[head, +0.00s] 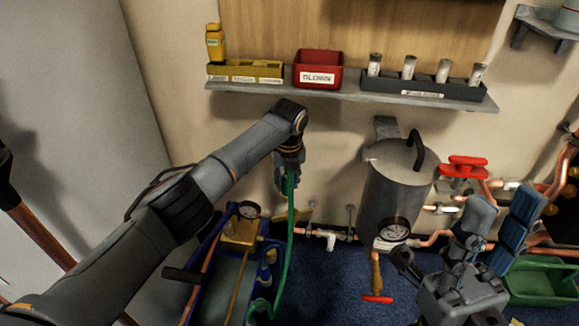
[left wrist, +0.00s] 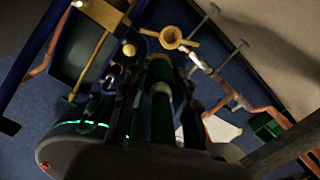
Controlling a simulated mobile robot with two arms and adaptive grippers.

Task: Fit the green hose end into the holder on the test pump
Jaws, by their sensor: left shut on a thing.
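My left gripper (head: 287,182) is shut on the green hose (head: 290,215), which hangs down from it beside the test pump. In the left wrist view the green hose (left wrist: 162,115), with a pale band, lies between the dark fingers. The test pump (head: 243,232) has a blue frame, brass block and gauge, and stands left of the hose. A brass ring (left wrist: 171,37), apparently the holder, shows beyond the hose end in the left wrist view. It looks empty, and the hose end is apart from it. My right gripper (head: 462,292) is at the lower right; its fingers are unclear.
A grey tank (head: 395,190) with a gauge stands right of the hose. Copper pipes (head: 435,237) and red valve handles (head: 463,167) are further right. A green bin (head: 540,282) is at the right edge. A wall shelf (head: 345,94) with small bins and bottles is above my left gripper.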

